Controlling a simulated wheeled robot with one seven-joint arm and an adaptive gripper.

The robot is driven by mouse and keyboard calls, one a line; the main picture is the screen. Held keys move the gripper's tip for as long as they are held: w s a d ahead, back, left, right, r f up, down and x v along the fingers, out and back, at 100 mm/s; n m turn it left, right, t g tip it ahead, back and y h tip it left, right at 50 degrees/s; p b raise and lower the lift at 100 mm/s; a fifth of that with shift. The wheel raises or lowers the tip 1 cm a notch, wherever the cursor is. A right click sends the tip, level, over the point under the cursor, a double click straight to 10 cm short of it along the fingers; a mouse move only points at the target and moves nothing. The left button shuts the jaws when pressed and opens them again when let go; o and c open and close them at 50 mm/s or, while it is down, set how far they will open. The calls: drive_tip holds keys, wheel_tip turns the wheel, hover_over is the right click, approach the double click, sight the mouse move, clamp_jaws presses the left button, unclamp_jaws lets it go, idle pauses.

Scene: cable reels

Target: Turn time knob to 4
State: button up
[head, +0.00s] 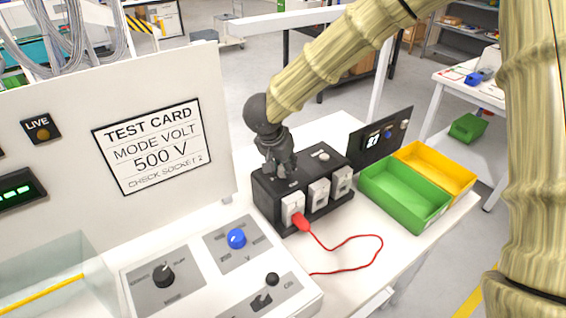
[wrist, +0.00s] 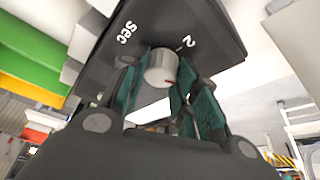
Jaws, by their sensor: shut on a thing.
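A "4" on the scale is not visible. In the head view my gripper (head: 280,170) points down onto the top left of the black socket box (head: 268,208), and its fingers hide the knob there.
A red plug (head: 300,221) with a red cable sits in the box's left socket. Another pale knob (head: 322,156) is on its top. Green (head: 405,197) and yellow (head: 440,165) bins stand right. A control panel (head: 205,265) and test card (head: 152,146) are left.

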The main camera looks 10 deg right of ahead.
sight(281, 167)
drive_tip(key=m+p, duration=0.1)
drive_tip(key=p, duration=0.1)
drive_tip(key=m+p, duration=0.1)
drive_tip(key=p, duration=0.1)
drive_tip(key=shift+r+g+h, duration=0.35)
drive_tip(key=shift+g+h, duration=0.05)
drive_tip(key=m+g+p, duration=0.1)
drive_tip(key=m+p, duration=0.2)
drive_tip(key=p, duration=0.1)
drive_tip(key=shift+w+a+m+h, duration=0.1)
drive_tip(key=shift+m+h, duration=0.2)
drive_tip(key=shift+m, duration=0.1)
drive_tip(key=m+p, duration=0.1)
drive_tip(key=m+g+p, duration=0.1)
drive_tip(key=m, duration=0.1)
drive_tip(key=m+g+p, duration=0.1)
drive_tip(key=m, duration=0.1)
drive_tip(key=shift+w+f+p, duration=0.15)
drive_tip(key=shift+f+p, duration=0.1)
drive_tip(key=shift+p, duration=0.05)
drive_tip(key=shift+m, duration=0.3)
drive_tip(key=o, duration=1)
drive_tip(key=shift+a, duration=0.1)
wheel_tip(281, 167, up, 10)
